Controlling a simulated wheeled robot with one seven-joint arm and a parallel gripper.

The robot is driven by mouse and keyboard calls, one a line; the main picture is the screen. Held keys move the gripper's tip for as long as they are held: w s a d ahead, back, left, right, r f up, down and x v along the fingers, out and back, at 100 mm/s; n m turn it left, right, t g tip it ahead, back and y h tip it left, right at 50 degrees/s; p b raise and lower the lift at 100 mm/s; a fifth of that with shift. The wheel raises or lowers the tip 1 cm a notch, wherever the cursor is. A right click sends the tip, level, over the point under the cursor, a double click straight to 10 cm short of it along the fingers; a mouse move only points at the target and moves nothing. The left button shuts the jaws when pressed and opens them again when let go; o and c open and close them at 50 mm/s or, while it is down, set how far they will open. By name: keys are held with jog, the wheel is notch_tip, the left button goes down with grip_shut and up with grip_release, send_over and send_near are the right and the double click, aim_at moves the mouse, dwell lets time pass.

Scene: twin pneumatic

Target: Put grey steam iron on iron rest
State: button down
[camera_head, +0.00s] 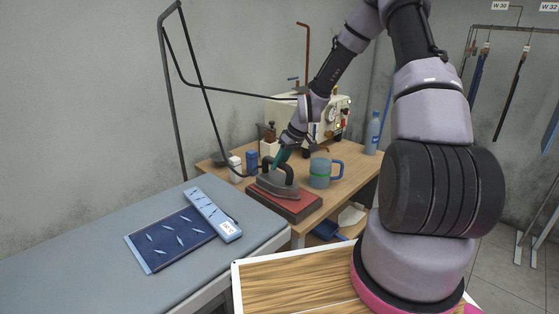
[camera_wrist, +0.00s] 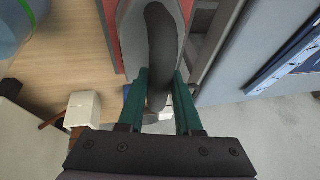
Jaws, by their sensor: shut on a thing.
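The grey steam iron (camera_head: 278,189) has a black handle and sits over the iron rest (camera_head: 294,206), a red-topped block with dark sides on the wooden table. It looks level and within the pad's outline; I cannot tell whether its sole fully bears on the pad. My gripper (camera_head: 284,155) has green fingers and is shut on the handle from above. In the wrist view my gripper (camera_wrist: 160,78) has one finger on each side of the black handle (camera_wrist: 160,40). The rest's red edge (camera_wrist: 111,30) shows beside the iron.
A blue mug with a green band (camera_head: 320,172) stands close right of the rest. Small white and blue containers (camera_head: 252,161) stand behind the iron. A white machine (camera_head: 325,120) is at the table's back. A grey ironing board (camera_head: 80,245) with blue cloth (camera_head: 170,240) lies left.

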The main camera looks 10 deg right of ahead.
jog(key=c, duration=0.6)
grip_release()
jog(key=s+d+r+m+t+h, duration=0.15)
jog(key=s+r, duration=0.35)
jog(key=r, duration=0.5)
jog(key=s+d+r+m+h, duration=0.1)
jog(key=s+d+r+m, duration=0.1)
jog(key=s+r, duration=0.5)
jog(key=s+d+r+m+h, duration=0.1)
jog(key=s+d+r+m, duration=0.15)
jog(key=r, duration=0.95)
jog(key=s+r+m+t, duration=0.1)
jog(key=s+r, duration=0.3)
jog(key=s, duration=0.4)
jog(key=s+r+m+t+y, duration=0.1)
jog(key=s+r+m+t, duration=0.1)
jog(key=s, duration=0.5)
jog(key=shift+s+r+m, duration=0.4)
jog(key=shift+r+m, duration=0.3)
jog(key=shift+r, duration=0.5)
jog(key=shift+a, duration=0.1)
